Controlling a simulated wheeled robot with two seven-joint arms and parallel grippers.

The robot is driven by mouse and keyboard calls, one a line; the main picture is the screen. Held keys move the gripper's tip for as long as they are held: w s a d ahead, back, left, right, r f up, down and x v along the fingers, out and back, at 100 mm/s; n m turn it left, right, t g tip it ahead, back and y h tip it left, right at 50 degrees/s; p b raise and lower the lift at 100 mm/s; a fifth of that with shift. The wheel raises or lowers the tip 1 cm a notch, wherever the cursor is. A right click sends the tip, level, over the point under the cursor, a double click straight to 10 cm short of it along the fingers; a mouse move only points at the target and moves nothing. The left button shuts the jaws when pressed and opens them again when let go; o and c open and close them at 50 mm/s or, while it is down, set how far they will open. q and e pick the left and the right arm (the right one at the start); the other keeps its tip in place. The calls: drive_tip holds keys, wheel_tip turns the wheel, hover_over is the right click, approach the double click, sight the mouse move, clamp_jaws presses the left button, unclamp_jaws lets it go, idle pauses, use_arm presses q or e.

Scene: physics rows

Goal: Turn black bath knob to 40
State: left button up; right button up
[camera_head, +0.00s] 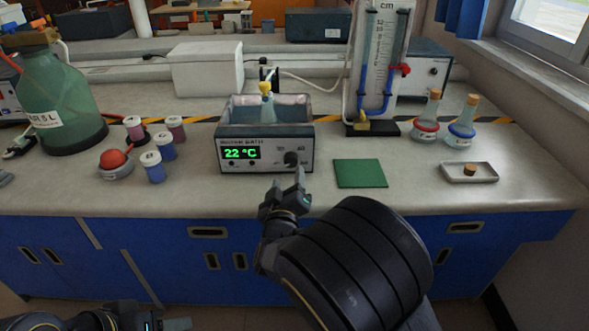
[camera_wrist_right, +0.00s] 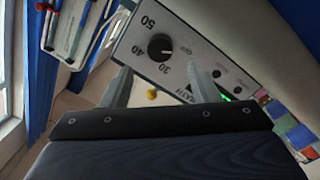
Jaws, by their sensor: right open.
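The black bath knob (camera_head: 291,158) is on the front panel of the water bath (camera_head: 266,137), at the right of a green display (camera_head: 240,153) reading 22 °C. In the right wrist view the knob (camera_wrist_right: 161,47) has 30, 40 and 50 printed around it; its exact pointer setting is hard to read. My right gripper (camera_head: 287,183) is open just in front of the panel near the knob. In the wrist view its two fingers (camera_wrist_right: 160,88) are spread apart, with the knob beyond them and nothing held. My left gripper (camera_head: 172,324) is partly visible at the bottom left.
A green mat (camera_head: 360,173) lies right of the bath. A metal tray (camera_head: 468,173) and two stoppered flasks (camera_head: 461,125) stand farther right. Small jars (camera_head: 153,167) and a red-topped item (camera_head: 114,163) are on the left. A tube stand (camera_head: 377,70) rises behind.

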sight(290, 163)
drive_tip(key=w, duration=0.6)
drive_tip(key=shift+d, duration=0.25)
drive_tip(key=shift+c, duration=0.4)
drive_tip(key=c, duration=0.9)
drive_tip(key=shift+m+b, duration=0.3)
drive_tip(key=shift+b, duration=0.05)
drive_tip(key=m+b, duration=0.1)
drive_tip(key=m, duration=0.2)
drive_tip(key=shift+m+g+b, duration=0.3)
drive_tip(key=shift+m+b, duration=0.35)
drive_tip(key=shift+m, duration=0.85)
